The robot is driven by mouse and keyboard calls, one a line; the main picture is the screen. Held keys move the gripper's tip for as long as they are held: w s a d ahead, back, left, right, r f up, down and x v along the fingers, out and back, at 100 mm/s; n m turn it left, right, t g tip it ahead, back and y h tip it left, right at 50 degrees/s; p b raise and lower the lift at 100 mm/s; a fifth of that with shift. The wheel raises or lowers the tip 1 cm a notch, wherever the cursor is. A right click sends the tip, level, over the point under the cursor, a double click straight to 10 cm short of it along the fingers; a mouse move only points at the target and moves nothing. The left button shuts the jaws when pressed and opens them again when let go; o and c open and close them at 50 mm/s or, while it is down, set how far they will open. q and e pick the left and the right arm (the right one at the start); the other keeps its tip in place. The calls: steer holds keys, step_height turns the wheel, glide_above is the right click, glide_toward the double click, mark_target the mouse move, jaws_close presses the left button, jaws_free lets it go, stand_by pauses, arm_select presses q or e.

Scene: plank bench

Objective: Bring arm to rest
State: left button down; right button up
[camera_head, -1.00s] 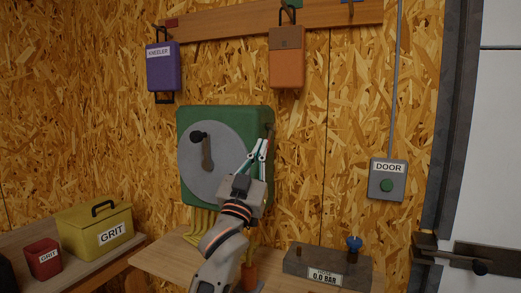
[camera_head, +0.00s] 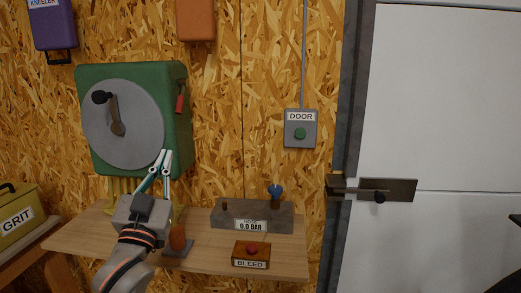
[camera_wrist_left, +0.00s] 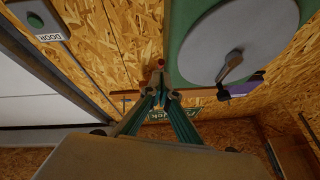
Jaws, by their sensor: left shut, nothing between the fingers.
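My left gripper (camera_head: 165,158) is shut and empty, its teal and white fingers pointing up in front of the lower right part of a green box (camera_head: 181,135). The box has a grey disc (camera_head: 140,135) with a dark crank handle (camera_head: 117,120), and a red-handled lever (camera_head: 180,103) on its right side, above and right of the fingertips. In the left wrist view the closed fingers (camera_wrist_left: 161,95) point toward the board wall. The disc (camera_wrist_left: 240,45) and its crank (camera_wrist_left: 230,65) show there at upper right. My right gripper is not in view.
A bench (camera_head: 210,258) below holds a grey gauge block (camera_head: 225,220) reading 0.0 BAR with a blue knob (camera_head: 276,190), a BLEED box (camera_head: 251,262) with a red button, and an orange-brown handle (camera_head: 178,237) near my arm. A DOOR switch (camera_head: 300,130) and a latched white door (camera_head: 450,100) are to the right.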

arm_select(q)
steer(key=s+a+f+m+g+y, duration=0.1)
steer(key=s+a+f+g, duration=0.15)
steer(key=f, duration=0.65)
steer(key=s+a+f+m+g, duration=0.1)
steer(key=s+f+g, duration=0.2)
steer(key=f, duration=0.6)
steer(key=s+a+f+g+y, duration=0.1)
steer(key=s+f+g, duration=0.2)
steer(key=f, duration=0.6)
steer(key=s+a+f+m+g+y, duration=0.1)
steer(key=s+a+f+m+g, duration=0.2)
steer(key=s+f, duration=0.6)
steer(key=s+a+f+g+y, duration=0.1)
steer(key=s+a+f+g, duration=0.2)
steer(key=s+f+g, duration=0.55)
steer(key=d+f+n+t+h, duration=0.2)
steer(key=d+f+t+h, duration=0.5)
steer(key=d+f, duration=0.5)
steer(key=d, duration=0.4)
steer(key=shift+s+n+h, duration=0.15)
steer(key=shift+n+h, duration=0.15)
